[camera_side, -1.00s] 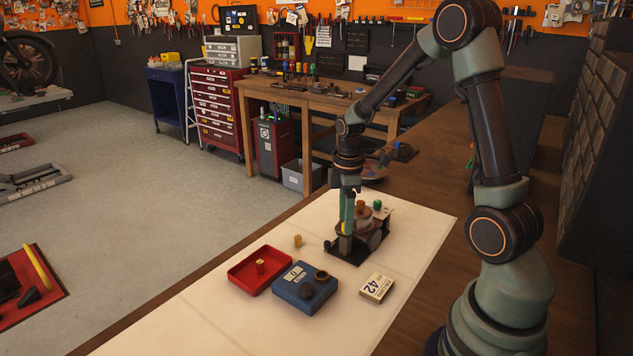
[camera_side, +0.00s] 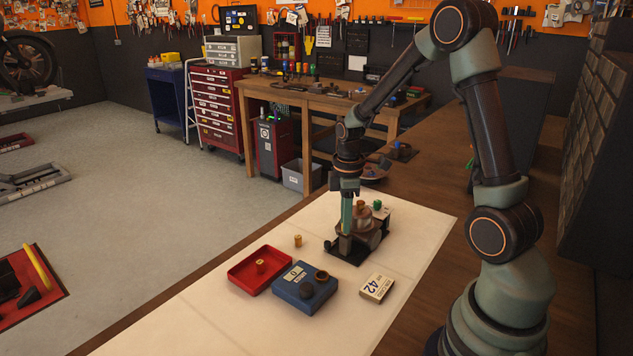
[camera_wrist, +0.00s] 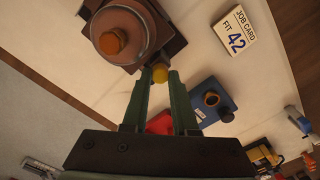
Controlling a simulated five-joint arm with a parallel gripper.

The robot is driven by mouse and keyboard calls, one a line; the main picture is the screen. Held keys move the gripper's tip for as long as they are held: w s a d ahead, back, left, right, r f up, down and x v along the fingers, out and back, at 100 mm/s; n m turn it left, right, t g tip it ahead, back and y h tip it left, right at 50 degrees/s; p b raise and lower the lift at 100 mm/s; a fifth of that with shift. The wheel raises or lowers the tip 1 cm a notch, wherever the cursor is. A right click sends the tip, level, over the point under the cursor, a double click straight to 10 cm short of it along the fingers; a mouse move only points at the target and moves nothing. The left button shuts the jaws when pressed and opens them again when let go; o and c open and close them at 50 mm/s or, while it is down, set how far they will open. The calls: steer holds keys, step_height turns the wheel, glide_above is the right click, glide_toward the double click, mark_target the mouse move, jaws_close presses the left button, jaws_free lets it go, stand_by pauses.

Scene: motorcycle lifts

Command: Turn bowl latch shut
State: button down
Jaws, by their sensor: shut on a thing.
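The carburettor-like fixture with its round, reddish-brown bowl (camera_side: 366,226) stands on a dark base on the white mat. In the wrist view the bowl (camera_wrist: 128,28) is at the top, with an orange hex plug on it. My gripper (camera_wrist: 160,78) is shut on this knob, one green finger on each side. In the side view my gripper (camera_side: 346,230) points down at the fixture's near left side, and its fingers hide the knob. The latch's exact angle cannot be told.
A red tray (camera_side: 247,283) holding a small brass piece, a blue block (camera_side: 300,296) with a dark ring, and a job card (camera_side: 376,287) lie in front of the fixture. Another brass piece (camera_side: 298,240) stands to its left. The mat's near end is clear.

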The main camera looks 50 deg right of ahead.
steer(key=m, duration=0.3)
steer(key=shift+m, duration=0.4)
steer(key=m, duration=0.4)
steer(key=shift+d+m, duration=0.1)
steer(key=shift+m, duration=0.2)
steer(key=m, duration=0.4)
steer(key=shift+m, duration=0.3)
steer(key=shift+d+m, duration=0.1)
steer(key=shift+m, duration=2.1)
steer(key=c, duration=0.7)
jaws_free()
steer(key=shift+r, duration=0.15)
